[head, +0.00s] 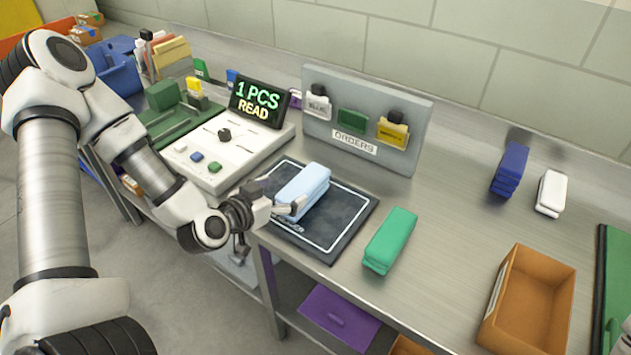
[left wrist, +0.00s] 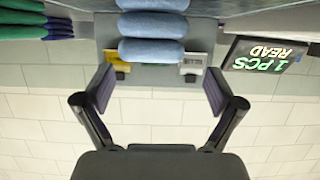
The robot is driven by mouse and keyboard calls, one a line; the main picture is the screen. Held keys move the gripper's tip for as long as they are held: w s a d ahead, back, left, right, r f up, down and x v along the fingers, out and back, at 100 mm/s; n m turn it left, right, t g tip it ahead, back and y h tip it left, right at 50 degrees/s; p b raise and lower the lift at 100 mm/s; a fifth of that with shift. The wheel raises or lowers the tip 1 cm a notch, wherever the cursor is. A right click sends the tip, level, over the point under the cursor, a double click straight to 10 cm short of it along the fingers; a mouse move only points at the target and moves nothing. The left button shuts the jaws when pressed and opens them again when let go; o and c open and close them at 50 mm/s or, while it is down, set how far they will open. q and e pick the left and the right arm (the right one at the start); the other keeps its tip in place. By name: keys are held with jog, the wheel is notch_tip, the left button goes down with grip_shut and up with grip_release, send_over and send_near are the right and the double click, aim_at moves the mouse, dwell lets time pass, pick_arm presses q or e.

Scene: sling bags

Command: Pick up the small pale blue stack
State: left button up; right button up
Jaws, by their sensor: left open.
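The pale blue stack (head: 304,187) lies on a dark mat (head: 345,222) with a white outline, on the metal counter. In the left wrist view, which looks upside down, the stack (left wrist: 152,26) shows as several rounded layers at the top, centred between my fingers. My left gripper (head: 285,208) is at the stack's near-left end in the head view. Its two fingers (left wrist: 159,90) are spread wide with nothing between them in the left wrist view. Contact with the stack cannot be told.
A green stack (head: 391,240) lies right of the mat. A dark blue stack (head: 511,170), a white stack (head: 551,193) and an open orange box (head: 530,310) are farther right. An orders board (head: 400,155) stands behind, and a "1 PCS READ" display (head: 258,98) at left.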

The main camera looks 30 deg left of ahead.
aim_at(301, 183)
pick_arm(q)
jog(key=shift+w+d+f, duration=0.1)
jog(key=shift+w+d, duration=0.4)
jog(key=shift+w, duration=0.15)
jog(key=x, duration=0.5)
jog(key=shift+a, duration=0.2)
jog(key=shift+w+d, duration=0.2)
jog(key=shift+w, duration=0.1)
jog(key=shift+s+a, duration=0.1)
jog(key=shift+a, duration=0.05)
jog(key=c, duration=1.4)
